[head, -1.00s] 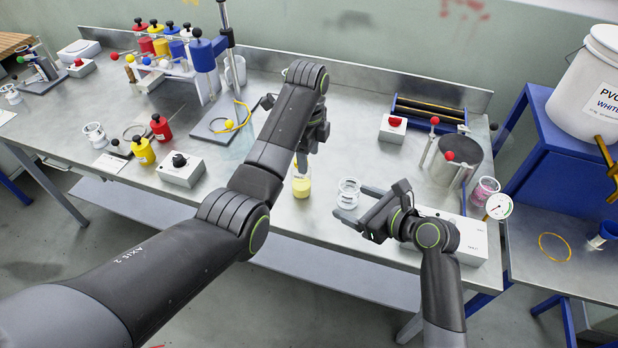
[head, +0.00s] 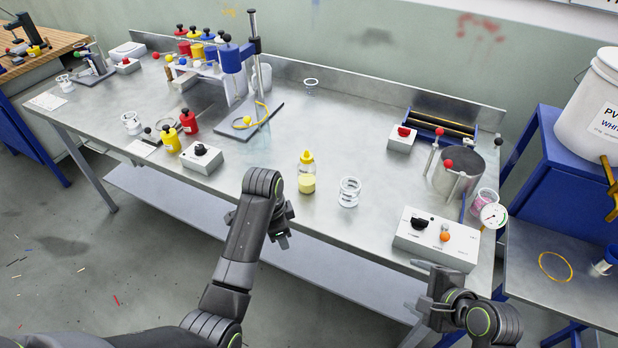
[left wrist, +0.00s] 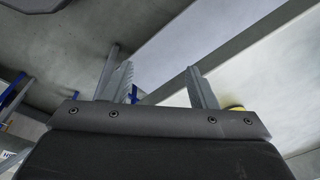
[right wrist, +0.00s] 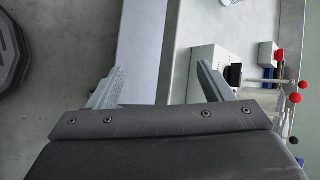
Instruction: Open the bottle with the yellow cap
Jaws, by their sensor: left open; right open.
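The bottle with the yellow cap (head: 307,173) stands upright near the front of the steel bench, with pale yellow contents low inside. Its cap (head: 307,157) sits on top. My left gripper (head: 282,228) is open and empty, in front of the bottle and apart from it; its two fingers show in the left wrist view (left wrist: 160,82). A small yellow patch there, partly behind the right finger, is too hidden to identify. My right gripper (head: 418,288) is open and empty by the bench's front edge, in front of the control box; its spread fingers show in the right wrist view (right wrist: 162,84).
A glass beaker (head: 349,192) stands just right of the bottle. A control box (head: 437,240) sits at the front right. A black-knob box (head: 201,158) and yellow and red bottles are left.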

